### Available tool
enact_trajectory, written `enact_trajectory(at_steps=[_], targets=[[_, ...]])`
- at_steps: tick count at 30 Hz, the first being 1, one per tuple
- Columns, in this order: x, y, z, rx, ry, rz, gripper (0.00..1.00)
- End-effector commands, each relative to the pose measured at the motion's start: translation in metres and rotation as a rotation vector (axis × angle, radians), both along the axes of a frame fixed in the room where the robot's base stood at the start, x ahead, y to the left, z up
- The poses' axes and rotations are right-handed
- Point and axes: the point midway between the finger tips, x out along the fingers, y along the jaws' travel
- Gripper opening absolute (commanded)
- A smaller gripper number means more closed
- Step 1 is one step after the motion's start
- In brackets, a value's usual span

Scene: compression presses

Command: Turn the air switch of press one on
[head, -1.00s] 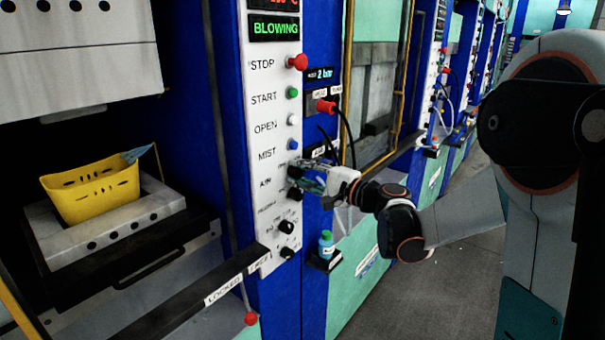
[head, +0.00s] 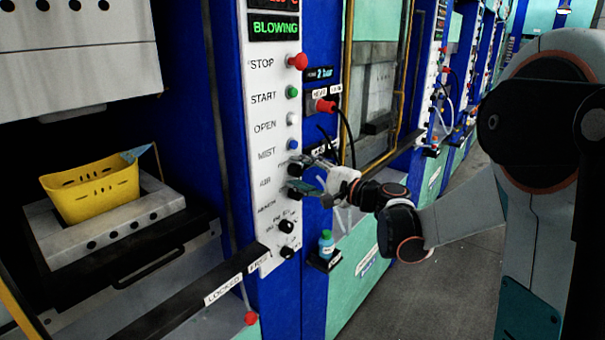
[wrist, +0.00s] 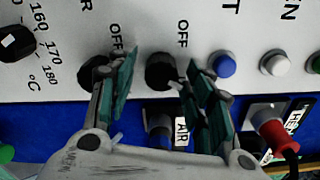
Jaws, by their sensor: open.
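My gripper (head: 305,174) is open at the white control panel (head: 262,130) of the near press, just below the blue MIST button (head: 292,144). In the wrist view, a black knob (wrist: 160,70) with an OFF mark sits between the two green-padded fingers (wrist: 160,90). By its place below MIST it looks like the AIR switch. A second black knob (wrist: 93,72), also marked OFF, is partly hidden by the left finger. The fingers stand apart around the first knob; whether they touch it cannot be told.
A red STOP button (head: 298,62) is above. A red hose plug (head: 325,106) with a black cable sits right of the panel. A small bottle (head: 326,244) stands on a ledge below my gripper. A yellow basket (head: 92,190) is in the press.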

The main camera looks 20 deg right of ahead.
Motion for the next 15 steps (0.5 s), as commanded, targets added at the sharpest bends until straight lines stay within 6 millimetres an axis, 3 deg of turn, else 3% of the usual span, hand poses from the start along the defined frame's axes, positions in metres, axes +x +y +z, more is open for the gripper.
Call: enact_trajectory(at_steps=[7,15], targets=[[-0.012,-0.01,0.0,0.0,0.0,-0.002,0.47],[-0.056,-0.042,0.0,0.0,0.0,-0.004,0.47]])
